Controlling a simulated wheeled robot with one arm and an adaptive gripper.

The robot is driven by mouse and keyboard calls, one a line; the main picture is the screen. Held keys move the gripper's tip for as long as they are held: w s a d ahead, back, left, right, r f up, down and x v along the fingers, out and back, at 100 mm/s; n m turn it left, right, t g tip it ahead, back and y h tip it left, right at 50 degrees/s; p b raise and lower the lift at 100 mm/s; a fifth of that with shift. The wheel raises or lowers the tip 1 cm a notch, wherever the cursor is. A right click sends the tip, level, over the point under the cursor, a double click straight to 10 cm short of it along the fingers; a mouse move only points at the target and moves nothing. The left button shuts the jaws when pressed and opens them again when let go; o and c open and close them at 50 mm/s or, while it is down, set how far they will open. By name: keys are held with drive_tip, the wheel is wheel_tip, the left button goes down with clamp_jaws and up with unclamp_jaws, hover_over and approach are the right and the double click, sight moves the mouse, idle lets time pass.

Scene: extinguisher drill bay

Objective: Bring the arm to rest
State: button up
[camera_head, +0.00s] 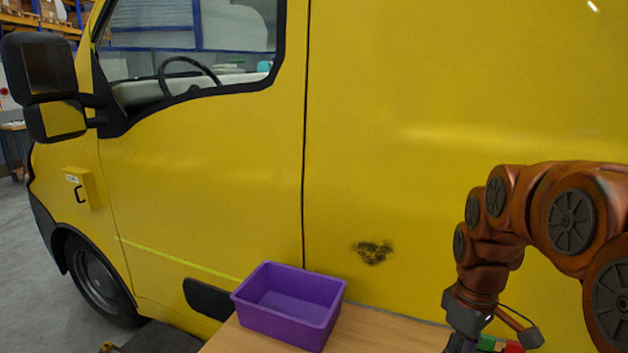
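My orange arm (572,215) comes in from the right edge, arches over and bends down above the table. My gripper (465,330) points down at its end, near the bottom edge of the picture. Its fingertips are cut off by the frame or hidden, so I cannot tell whether it is open or holds anything.
An empty purple bin (284,327) stands on the wooden table (385,331), left of my gripper. A green object (487,343) and a red object (513,348) show partly beside the gripper. A yellow van (215,190) with a dark smudge (372,252) stands close behind.

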drive_tip(key=s+a+f+m, duration=0.2)
drive_tip(key=s+a+m, duration=0.1)
drive_tip(key=s, duration=0.7)
drive_tip(key=s+a+f+m+g, duration=0.1)
drive_tip(key=s+a+f+m, duration=0.1)
drive_tip(key=s, duration=0.9)
drive_tip(key=shift+a+m, duration=0.8)
drive_tip(key=shift+m, duration=0.2)
drive_tip(key=shift+f, duration=0.1)
